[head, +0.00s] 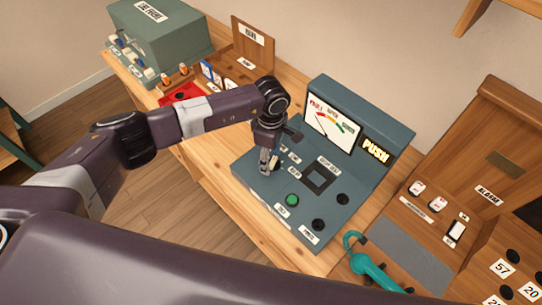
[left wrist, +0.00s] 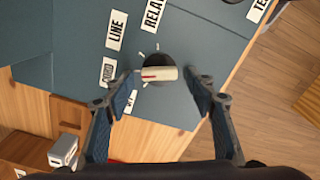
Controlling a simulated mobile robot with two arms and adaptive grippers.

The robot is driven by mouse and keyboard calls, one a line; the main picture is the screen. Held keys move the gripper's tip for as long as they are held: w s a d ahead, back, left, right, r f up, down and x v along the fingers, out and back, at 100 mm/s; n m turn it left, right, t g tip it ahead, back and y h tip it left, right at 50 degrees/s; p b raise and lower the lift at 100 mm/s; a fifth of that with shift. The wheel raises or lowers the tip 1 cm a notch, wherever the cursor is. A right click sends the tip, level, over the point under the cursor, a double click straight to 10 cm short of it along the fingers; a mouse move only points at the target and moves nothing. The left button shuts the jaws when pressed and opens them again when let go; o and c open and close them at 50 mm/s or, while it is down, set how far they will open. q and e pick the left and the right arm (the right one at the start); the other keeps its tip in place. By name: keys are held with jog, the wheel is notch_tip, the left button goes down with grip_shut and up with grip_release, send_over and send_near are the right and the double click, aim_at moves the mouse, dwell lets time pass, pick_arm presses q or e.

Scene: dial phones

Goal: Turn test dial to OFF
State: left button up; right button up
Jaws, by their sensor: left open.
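The test dial (left wrist: 158,73) is a dark round base with a pale bar knob bearing a red mark, on the blue-grey test panel (left wrist: 190,30). In the left wrist view the bar lies roughly level, its red-marked end toward the left. My left gripper (left wrist: 160,88) is open, one finger on each side of the dial; contact cannot be told. In the head view my left gripper (head: 268,162) is at the panel's left part and covers most of the dial. A LINE label (left wrist: 116,31), a RELAY label and smaller labels surround it. My right gripper is in neither view.
The test panel also has a meter (head: 330,122), a lit PUSH sign (head: 376,150), a green button (head: 292,200) and dark knobs. A teal handset (head: 375,270) lies at the lower right. A wooden panel (head: 455,190) stands on the right, a green-grey box (head: 160,40) at the back left.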

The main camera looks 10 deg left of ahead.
pick_arm(q)
jog(key=c, duration=1.1)
jog(key=shift+f+n+b, duration=0.1)
jog(key=shift+n+b, duration=0.4)
jog(key=shift+c, duration=0.3)
jog(key=shift+f+n+b, duration=0.1)
jog(key=shift+n+b, duration=0.8)
jog(key=shift+n, duration=0.2)
jog(key=n+b, duration=0.2)
jog(key=n, duration=0.1)
jog(key=shift+s, duration=0.1)
jog(key=shift+r+n+b, duration=0.25)
jog(key=shift+n+b, duration=0.55)
jog(key=shift+n, duration=0.6)
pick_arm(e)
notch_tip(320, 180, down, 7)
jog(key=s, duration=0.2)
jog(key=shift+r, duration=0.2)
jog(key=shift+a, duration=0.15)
pick_arm(q)
jog(key=o, duration=1.2)
jog(key=shift+s+d, duration=0.1)
jog(key=shift+c, duration=0.2)
